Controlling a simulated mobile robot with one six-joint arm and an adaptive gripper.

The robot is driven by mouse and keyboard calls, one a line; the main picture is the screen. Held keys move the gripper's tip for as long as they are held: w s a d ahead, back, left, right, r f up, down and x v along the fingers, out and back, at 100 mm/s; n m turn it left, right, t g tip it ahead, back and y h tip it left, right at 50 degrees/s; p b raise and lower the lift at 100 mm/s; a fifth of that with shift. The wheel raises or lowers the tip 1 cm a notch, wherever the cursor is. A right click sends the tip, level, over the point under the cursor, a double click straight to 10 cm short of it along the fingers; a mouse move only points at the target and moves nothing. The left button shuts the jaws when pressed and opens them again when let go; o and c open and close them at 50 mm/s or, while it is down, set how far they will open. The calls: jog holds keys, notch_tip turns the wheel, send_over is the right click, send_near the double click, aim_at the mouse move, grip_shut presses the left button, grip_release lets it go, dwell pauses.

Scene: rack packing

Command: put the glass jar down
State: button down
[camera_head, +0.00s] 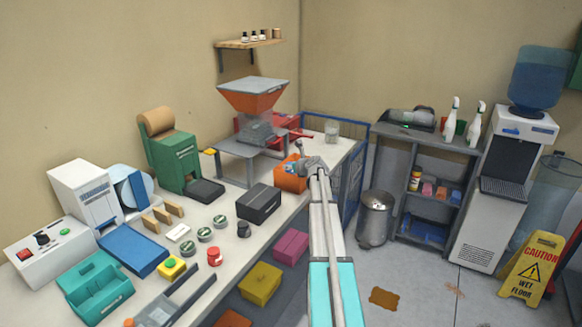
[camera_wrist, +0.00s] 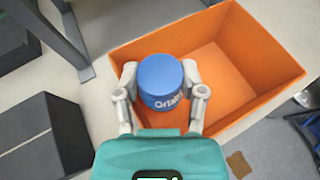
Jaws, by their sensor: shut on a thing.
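My gripper (camera_wrist: 162,92) is shut on a blue cylinder with white lettering (camera_wrist: 160,78), one finger on each side of it. The cylinder is over the left part of an open orange bin (camera_wrist: 262,45); I cannot tell whether it touches the bottom. Its lower part is hidden, and no glass shows on it. In the head view my gripper (camera_head: 304,166) is at the orange bin (camera_head: 288,184) on the bench. A clear glass-like jar (camera_head: 331,131) stands on the bench beyond the bin, apart from my gripper.
A black box (camera_head: 258,203) stands on the bench left of the bin. A grey stand with an orange hopper (camera_head: 254,97) is behind. The rest of the bin's inside looks empty. A metal trash can (camera_head: 375,218) stands on the floor to the right.

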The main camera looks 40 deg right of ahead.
jog(key=shift+f+b, duration=0.4)
jog(key=shift+f, duration=0.05)
jog(key=shift+c, duration=0.9)
grip_release()
jog(key=shift+r, duration=0.15)
jog(key=shift+r+p, duration=0.6)
jog(key=shift+p, duration=0.2)
jog(key=p+v, duration=0.4)
jog(key=v, duration=0.8)
jog(key=shift+f, duration=0.15)
